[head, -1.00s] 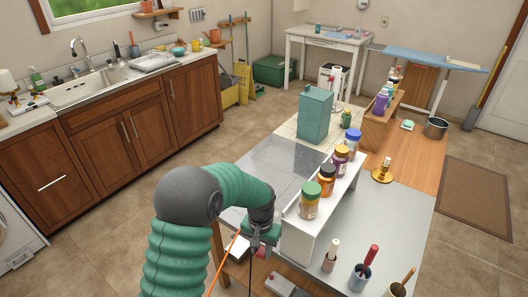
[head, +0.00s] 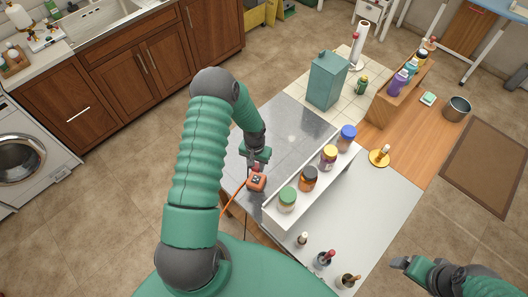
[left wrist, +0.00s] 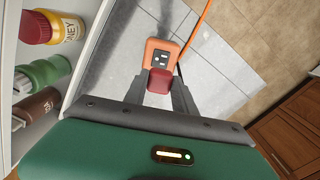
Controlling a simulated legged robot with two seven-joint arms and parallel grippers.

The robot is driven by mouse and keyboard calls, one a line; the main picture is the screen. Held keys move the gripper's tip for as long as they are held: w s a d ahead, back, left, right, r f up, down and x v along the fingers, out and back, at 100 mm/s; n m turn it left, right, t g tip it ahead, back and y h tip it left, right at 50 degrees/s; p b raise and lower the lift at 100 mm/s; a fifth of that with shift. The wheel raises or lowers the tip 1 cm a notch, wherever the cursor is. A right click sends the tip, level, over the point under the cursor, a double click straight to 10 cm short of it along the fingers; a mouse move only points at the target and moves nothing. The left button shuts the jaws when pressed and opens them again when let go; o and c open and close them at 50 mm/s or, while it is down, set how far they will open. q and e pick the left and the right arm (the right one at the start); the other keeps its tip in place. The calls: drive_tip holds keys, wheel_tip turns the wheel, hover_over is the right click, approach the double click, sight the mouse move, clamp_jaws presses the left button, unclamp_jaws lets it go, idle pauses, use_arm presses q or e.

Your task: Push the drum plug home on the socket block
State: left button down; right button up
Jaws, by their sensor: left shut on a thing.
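My left gripper (head: 254,160) is shut on a dark red plug (left wrist: 159,82), low over the near left edge of the table. The plug sits between the fingertips in the left wrist view. An orange socket block (left wrist: 163,56) with dark slots is just beyond the plug; it also shows in the head view (head: 257,182). The plug overlaps the block's near part, and I cannot tell whether it is seated in it or only in front. An orange cable runs from the block. My right gripper (head: 402,263) is at the lower right, away from the block, its jaws unclear.
A white shelf (head: 303,205) with several capped jars stands right of my left gripper. A teal canister (head: 327,80) stands farther back. Brushes in small cups (head: 324,259) are at the front. The grey table surface (head: 290,128) beyond the block is clear.

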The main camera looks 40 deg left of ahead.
use_arm(q)
drive_tip(key=shift+s+d+f+b, duration=0.25)
drive_tip(key=shift+s+f+b, duration=0.6)
drive_tip(key=shift+s+b, duration=0.15)
drive_tip(key=f, duration=0.1)
drive_tip(key=w+f+b, duration=0.1)
drive_tip(key=f, duration=0.1)
drive_tip(key=shift+w+d+f+b, duration=0.1)
drive_tip(key=shift+w+f+b, duration=0.05)
drive_tip(key=shift+w+b, duration=0.2)
drive_tip(key=shift+f, duration=0.2)
drive_tip(key=shift+s+a+r, duration=0.15)
drive_tip(key=shift+s+a, duration=0.05)
drive_tip(key=shift+s+r, duration=0.1)
drive_tip(key=shift+s, duration=0.15)
drive_tip(key=shift+w+d, duration=0.2)
drive_tip(key=shift+d, duration=0.2)
use_arm(e)
drive_tip(key=shift+s+d+f, duration=0.1)
drive_tip(key=shift+s+f, duration=0.15)
drive_tip(key=shift+f, duration=0.4)
drive_tip(key=shift+s+d+f, duration=0.15)
drive_tip(key=shift+s+f, duration=0.1)
drive_tip(key=shift+f, duration=0.4)
drive_tip(key=shift+s+d+f, duration=0.1)
drive_tip(key=shift+s+f, duration=0.15)
drive_tip(key=shift+f, duration=0.4)
